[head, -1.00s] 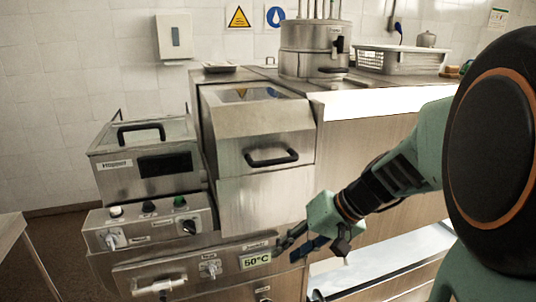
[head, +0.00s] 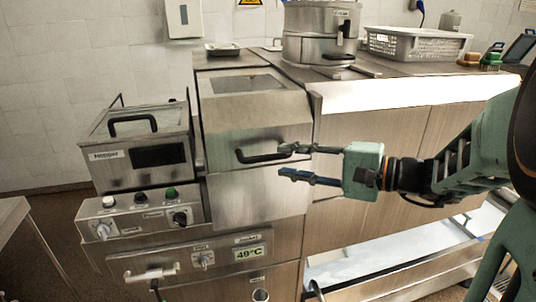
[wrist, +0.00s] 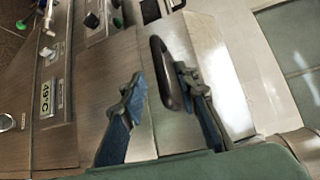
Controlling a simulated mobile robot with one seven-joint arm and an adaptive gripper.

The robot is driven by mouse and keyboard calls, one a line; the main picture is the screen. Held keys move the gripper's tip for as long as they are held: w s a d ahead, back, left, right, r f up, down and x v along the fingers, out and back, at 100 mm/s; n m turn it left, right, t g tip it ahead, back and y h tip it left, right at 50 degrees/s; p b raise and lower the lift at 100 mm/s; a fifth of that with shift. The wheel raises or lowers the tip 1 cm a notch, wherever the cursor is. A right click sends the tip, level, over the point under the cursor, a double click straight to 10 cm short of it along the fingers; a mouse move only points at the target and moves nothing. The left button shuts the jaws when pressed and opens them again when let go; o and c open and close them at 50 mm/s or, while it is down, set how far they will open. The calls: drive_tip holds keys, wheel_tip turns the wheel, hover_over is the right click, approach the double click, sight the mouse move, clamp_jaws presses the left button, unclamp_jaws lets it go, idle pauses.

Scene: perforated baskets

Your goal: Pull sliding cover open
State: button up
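The steel cover (head: 250,118) is the front of the middle unit, with a black bar handle (head: 250,159) across it. The cover looks shut. My gripper (head: 281,162) is open and level with the handle's right end. One finger is at the handle's height and the other is below it. In the wrist view my gripper (wrist: 157,82) has the handle (wrist: 165,75) between its spread fingers, closer to the right finger. I cannot tell whether that finger touches it. The handle's right end is partly hidden by the upper finger in the head view.
A steel Hopper unit (head: 140,150) with its own black handle stands left, above a knob panel (head: 145,215). A display (head: 249,253) reads 49°C below. A round steel pot (head: 320,35) and a perforated basket (head: 417,43) stand on the counter (head: 400,92).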

sight(271, 158)
drive_tip(key=x, duration=0.6)
drive_tip(key=shift+w+a+p, duration=0.1)
drive_tip(key=shift+a+p, duration=0.05)
drive_tip(key=shift+p, duration=0.15)
clamp_jaws()
